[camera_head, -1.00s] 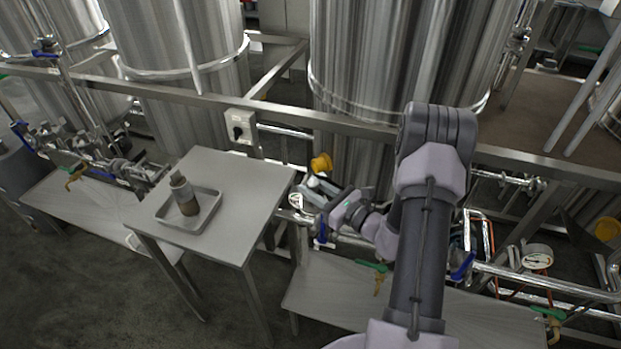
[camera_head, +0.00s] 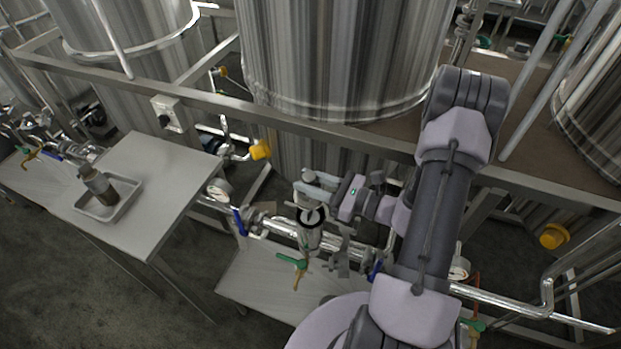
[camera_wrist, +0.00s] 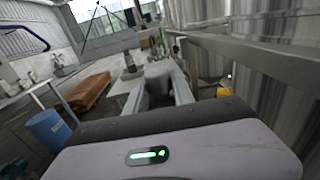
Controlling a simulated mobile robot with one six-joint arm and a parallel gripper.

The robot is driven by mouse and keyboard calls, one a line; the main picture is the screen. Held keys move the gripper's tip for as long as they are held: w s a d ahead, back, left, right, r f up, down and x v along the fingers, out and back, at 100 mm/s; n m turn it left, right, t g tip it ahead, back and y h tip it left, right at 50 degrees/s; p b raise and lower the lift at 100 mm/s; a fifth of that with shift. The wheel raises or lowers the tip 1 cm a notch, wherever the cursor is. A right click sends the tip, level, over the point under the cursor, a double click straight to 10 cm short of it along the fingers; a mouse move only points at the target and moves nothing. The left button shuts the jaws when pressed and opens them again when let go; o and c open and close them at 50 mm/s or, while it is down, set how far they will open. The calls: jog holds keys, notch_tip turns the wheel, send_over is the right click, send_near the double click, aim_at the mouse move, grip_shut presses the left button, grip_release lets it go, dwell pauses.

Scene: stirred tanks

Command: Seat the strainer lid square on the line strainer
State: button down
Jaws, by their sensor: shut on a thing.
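My gripper (camera_head: 321,184) reaches in from the right in the head view. Its jaws are shut on the strainer lid (camera_head: 308,177), a small grey piece at the fingertips, partly covered by the fingers. The line strainer (camera_head: 310,239) is an upright metal body with a dark ring around its open top, on the pipe run. The lid is apart from it, above and slightly behind its mouth in the picture. In the wrist view the two fingers (camera_wrist: 159,92) flank a grey shape that looks like the lid; its tilt is hard to tell.
A rail (camera_head: 340,130) and a steel tank (camera_head: 335,55) stand behind.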

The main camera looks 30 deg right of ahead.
jog(key=shift+d+f+b, duration=0.15)
jog(key=shift+f+b, duration=2.45)
jog(key=shift+f, duration=0.35)
jog(key=shift+f+b, duration=0.35)
jog(key=shift+b, duration=0.25)
jog(key=shift+r, duration=0.15)
jog(key=shift+f+b, duration=0.3)
jog(key=shift+b, duration=0.05)
dwell(1.1)
jog(key=shift+r, duration=0.15)
jog(key=shift+r, duration=0.15)
jog(key=shift+s, duration=0.1)
dwell(1.4)
